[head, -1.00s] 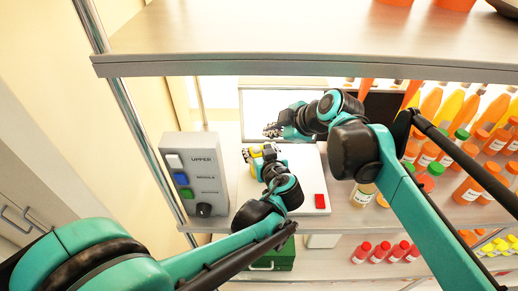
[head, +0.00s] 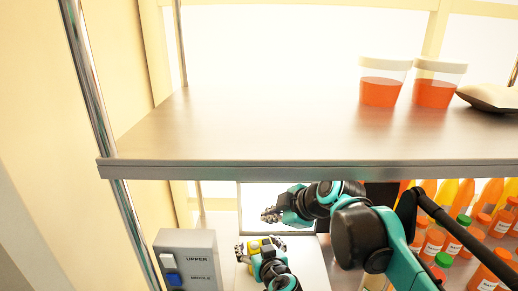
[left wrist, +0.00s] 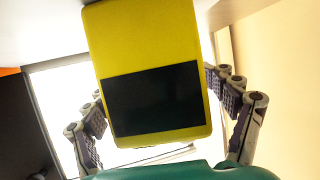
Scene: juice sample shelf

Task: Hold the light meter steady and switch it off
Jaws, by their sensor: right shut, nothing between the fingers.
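The yellow light meter (left wrist: 150,50) with a dark display (left wrist: 153,98) fills the middle of the left wrist view. In the head view, only a small yellow part of it (head: 254,245) shows between the fingers. My left gripper (head: 260,247) is shut on the meter, with one finger along each side, above a white surface. My right gripper (head: 270,214) is shut and empty, a little above and beyond the left one in the picture. The meter's switch cannot be made out.
A shelf board (head: 300,171) crosses above both grippers and carries tubs of orange juice (head: 381,88). A grey switch box (head: 200,243) labelled UPPER and MIDDLE stands at left. Several juice bottles (head: 432,243) stand at right. A bright panel (head: 255,193) is behind.

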